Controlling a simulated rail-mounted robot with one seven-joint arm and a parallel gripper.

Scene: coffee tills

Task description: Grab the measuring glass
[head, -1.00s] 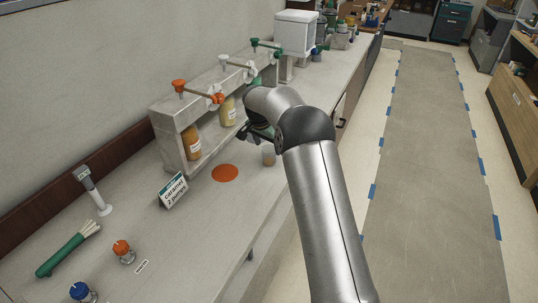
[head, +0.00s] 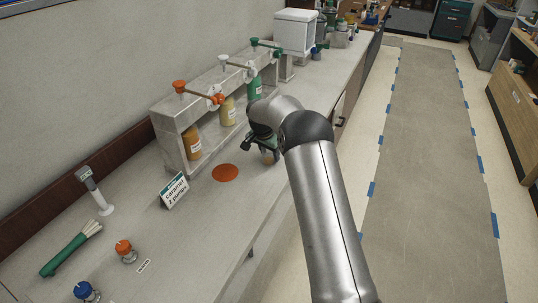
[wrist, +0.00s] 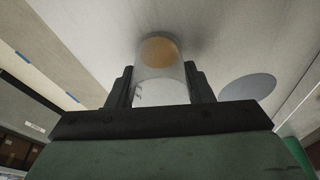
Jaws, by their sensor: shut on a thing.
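The measuring glass (wrist: 160,75) is a clear cylinder with a tan-orange disc showing inside it in the wrist view. My gripper (wrist: 160,90) has one black finger on each side of the glass and is shut on it. In the head view my gripper (head: 262,152) is low over the counter, and the glass (head: 269,157) shows only in part beneath it. The glass appears upright at the counter; I cannot tell whether it touches the surface.
An orange-red disc (head: 225,173) lies left of the glass. A caramel sign (head: 174,190) stands nearer. The counter's right edge is close to the glass.

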